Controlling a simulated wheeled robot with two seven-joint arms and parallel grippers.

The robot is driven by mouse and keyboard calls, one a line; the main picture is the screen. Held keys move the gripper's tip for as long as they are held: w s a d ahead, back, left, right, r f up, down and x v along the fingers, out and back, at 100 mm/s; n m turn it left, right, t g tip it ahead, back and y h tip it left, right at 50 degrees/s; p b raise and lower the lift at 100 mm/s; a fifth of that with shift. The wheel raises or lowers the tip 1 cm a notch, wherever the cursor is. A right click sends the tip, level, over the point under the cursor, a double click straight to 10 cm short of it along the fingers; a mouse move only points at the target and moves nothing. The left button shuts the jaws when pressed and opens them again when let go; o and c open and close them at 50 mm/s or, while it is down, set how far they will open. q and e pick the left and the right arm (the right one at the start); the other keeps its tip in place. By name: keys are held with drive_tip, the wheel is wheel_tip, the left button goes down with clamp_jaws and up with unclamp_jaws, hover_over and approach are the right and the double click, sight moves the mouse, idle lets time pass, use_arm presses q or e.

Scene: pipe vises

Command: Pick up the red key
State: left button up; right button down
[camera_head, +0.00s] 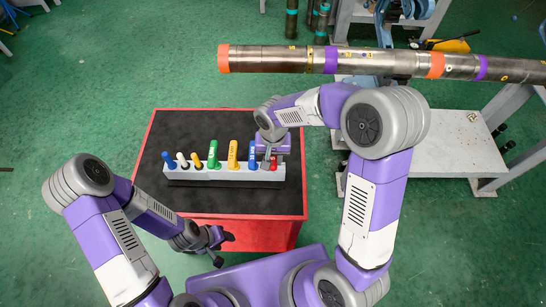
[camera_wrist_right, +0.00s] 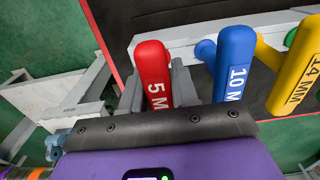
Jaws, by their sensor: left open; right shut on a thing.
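The red key (camera_head: 273,163) stands at the right end of a light grey rack (camera_head: 215,174) on the cart. In the right wrist view the red key (camera_wrist_right: 153,75), marked "5 M", sits between the two fingers of my right gripper (camera_wrist_right: 157,88). In the head view my right gripper (camera_head: 268,156) is at the rack's right end, shut on the red key. The arm partly covers the key there, and its lower end is hidden. My left gripper (camera_head: 222,240) is open and empty at the cart's front edge, well away from the rack.
The blue key (camera_wrist_right: 235,62), marked "10 M", stands close beside the red one, with a yellow key (camera_wrist_right: 297,70) beyond. Several other coloured keys fill the rack leftward. The cart's black top (camera_head: 160,133) is otherwise clear. A long pipe (camera_head: 285,59) lies behind the cart.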

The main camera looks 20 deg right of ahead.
drive_tip(key=shift+r, duration=0.1)
wheel_tip(320, 180, up, 10)
drive_tip(key=shift+f+p, duration=0.1)
drive_tip(key=shift+p, duration=0.9)
